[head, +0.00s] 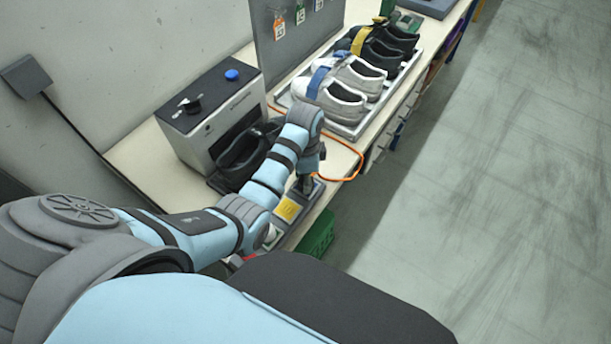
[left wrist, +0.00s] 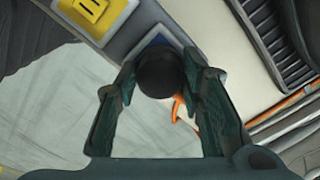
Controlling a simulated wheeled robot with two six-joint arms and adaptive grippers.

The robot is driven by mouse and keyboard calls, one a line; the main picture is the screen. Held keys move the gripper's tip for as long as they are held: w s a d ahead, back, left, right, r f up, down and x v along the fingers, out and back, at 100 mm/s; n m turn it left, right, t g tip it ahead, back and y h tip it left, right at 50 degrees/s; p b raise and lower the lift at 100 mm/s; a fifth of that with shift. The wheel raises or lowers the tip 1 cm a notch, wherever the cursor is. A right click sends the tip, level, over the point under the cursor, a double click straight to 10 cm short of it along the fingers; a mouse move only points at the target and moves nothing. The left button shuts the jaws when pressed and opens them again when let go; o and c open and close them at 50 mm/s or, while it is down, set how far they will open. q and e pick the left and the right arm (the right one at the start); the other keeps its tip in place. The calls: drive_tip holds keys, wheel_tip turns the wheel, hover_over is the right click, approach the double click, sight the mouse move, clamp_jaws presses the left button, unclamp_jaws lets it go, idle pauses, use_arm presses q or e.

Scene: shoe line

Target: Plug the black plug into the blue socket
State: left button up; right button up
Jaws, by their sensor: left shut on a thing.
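The black plug (left wrist: 160,72) is round and dark and sits between the fingertips of my left gripper (left wrist: 161,80), which is shut on it. The left gripper (head: 306,183) is low over the front strip of the bench in the head view. The blue socket (left wrist: 156,40) shows as a blue patch just behind the plug in the left wrist view; the plug covers most of it. I cannot tell whether the plug touches the socket or is above it. An orange cable (head: 353,158) runs from near the gripper along the bench. My right gripper is not in view.
A yellow socket (head: 289,210) is beside the gripper on the same strip. A grey machine (head: 213,130) with a blue button stands behind my arm. A tray (head: 349,131) of shoes lies further along. A green crate (head: 318,236) is below the bench edge.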

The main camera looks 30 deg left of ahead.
use_arm(q)
drive_tip(key=o, duration=1.3)
drive_tip(key=shift+c, duration=0.2)
